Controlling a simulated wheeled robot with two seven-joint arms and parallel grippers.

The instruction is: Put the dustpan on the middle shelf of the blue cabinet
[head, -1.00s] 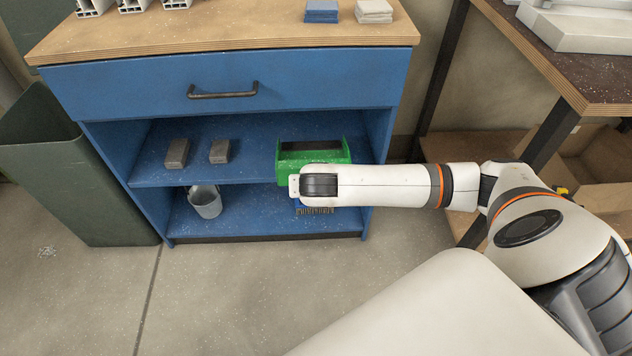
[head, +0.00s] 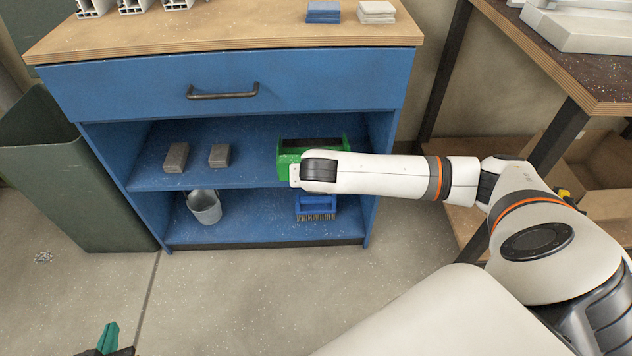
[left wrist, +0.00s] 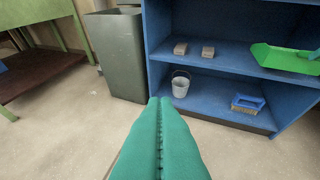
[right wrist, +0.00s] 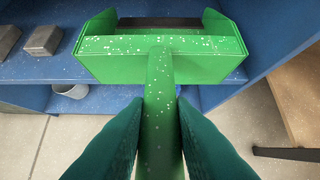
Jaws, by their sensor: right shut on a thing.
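The green dustpan (head: 284,163) is at the right part of the blue cabinet's middle shelf (head: 245,178), its pan inside the opening. I cannot tell whether it rests on the shelf or hovers just above. In the right wrist view, my right gripper (right wrist: 159,100) is shut on the dustpan's handle (right wrist: 160,125), with a finger on each side. In the head view my right arm hides that gripper and the handle. My left gripper (head: 108,340) is low at the left, away from the cabinet. The left wrist view shows its teal fingers (left wrist: 159,100) together and empty.
Two grey blocks (head: 176,157) lie on the middle shelf's left half. A metal bucket (head: 205,208) and a blue brush (head: 316,206) are on the bottom shelf. A dark green bin (head: 70,170) stands left of the cabinet, a workbench (head: 575,75) right.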

